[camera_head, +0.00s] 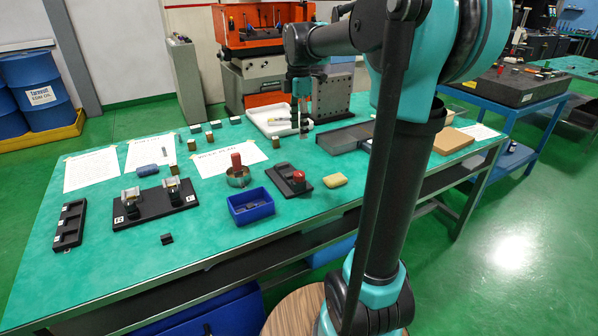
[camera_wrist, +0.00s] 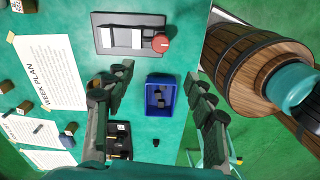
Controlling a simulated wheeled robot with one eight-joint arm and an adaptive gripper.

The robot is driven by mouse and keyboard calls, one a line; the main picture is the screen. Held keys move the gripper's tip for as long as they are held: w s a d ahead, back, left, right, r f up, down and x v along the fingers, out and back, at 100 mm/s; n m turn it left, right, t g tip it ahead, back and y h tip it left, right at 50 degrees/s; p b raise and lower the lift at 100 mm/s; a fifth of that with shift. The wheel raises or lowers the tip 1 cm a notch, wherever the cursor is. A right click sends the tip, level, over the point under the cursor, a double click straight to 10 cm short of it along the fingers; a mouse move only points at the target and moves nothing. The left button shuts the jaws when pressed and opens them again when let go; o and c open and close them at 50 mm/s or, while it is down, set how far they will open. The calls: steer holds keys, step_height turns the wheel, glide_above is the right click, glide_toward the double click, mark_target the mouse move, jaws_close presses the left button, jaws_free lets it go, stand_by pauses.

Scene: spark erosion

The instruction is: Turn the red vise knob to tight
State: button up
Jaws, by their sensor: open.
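A red knob (camera_head: 298,177) sits at the right end of a dark base plate (camera_head: 281,172) on the green table. In the wrist view the round red knob (camera_wrist: 161,43) is at the right end of the dark and grey plate (camera_wrist: 112,38), beyond my fingertips. Its pointer or tight mark is too small to tell. My gripper (camera_head: 302,122) hangs above the table, behind the plate in the head view. In the wrist view my gripper (camera_wrist: 158,74) has its fingers wide apart, with nothing between them, and is apart from the knob.
A blue bin (camera_head: 251,206) with dark pieces stands in front of the plate. A black two-fixture board (camera_head: 153,207) lies farther left. A white tray (camera_head: 272,124) is behind.

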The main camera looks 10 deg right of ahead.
mark_target(299, 173)
step_height(299, 173, down, 16)
steer(key=shift+f, duration=0.25)
stand_by(0.4)
steer(key=c, duration=1.2)
steer(key=shift+o, duration=0.2)
